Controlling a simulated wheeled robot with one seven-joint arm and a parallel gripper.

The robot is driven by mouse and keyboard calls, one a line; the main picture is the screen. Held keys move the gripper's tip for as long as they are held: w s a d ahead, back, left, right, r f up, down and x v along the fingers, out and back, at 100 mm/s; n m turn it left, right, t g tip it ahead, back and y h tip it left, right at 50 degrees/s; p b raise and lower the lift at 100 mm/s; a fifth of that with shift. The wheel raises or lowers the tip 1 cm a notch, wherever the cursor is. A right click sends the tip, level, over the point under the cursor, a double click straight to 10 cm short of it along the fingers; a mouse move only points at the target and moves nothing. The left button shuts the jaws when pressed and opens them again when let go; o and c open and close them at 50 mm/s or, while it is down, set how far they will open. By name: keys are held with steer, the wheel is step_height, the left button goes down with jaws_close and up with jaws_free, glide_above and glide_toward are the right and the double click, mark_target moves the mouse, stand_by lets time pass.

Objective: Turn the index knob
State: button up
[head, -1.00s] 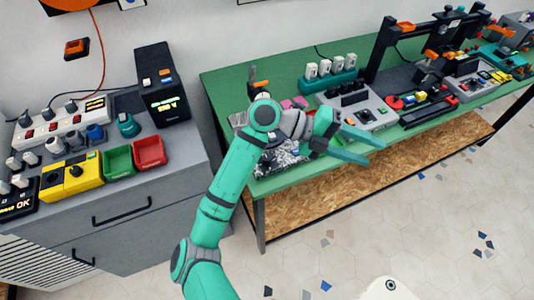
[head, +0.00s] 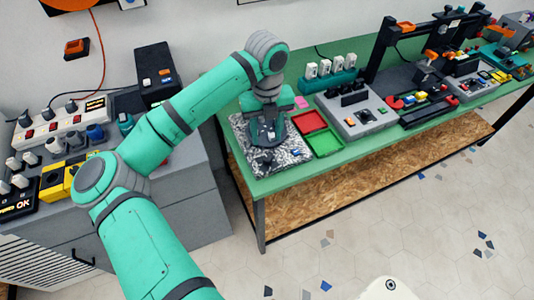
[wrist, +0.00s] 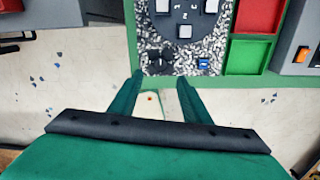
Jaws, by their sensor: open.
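A dark round-ended plate with printed characters and white square blocks (wrist: 184,30) lies on a speckled grey tray (wrist: 221,55) in the wrist view. A small black knob-like part (wrist: 160,62) sits at the tray's near left, just beyond my fingertips; I cannot tell surely that it is the index knob. My gripper (wrist: 160,78) is open and empty, its two green fingers apart. In the head view, my gripper (head: 269,118) points down over the dark plate (head: 266,138) and hides part of it.
Red (head: 309,123) and green (head: 323,144) trays stand right of the speckled tray on the green table (head: 235,98). A grey switch box (head: 357,117) stands further right. A small blue part (wrist: 203,64) lies on the speckled tray. Floor is open in front.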

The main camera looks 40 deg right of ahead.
mark_target(267, 158)
step_height(267, 158, down, 10)
stand_by(0.5)
steer(key=c, duration=1)
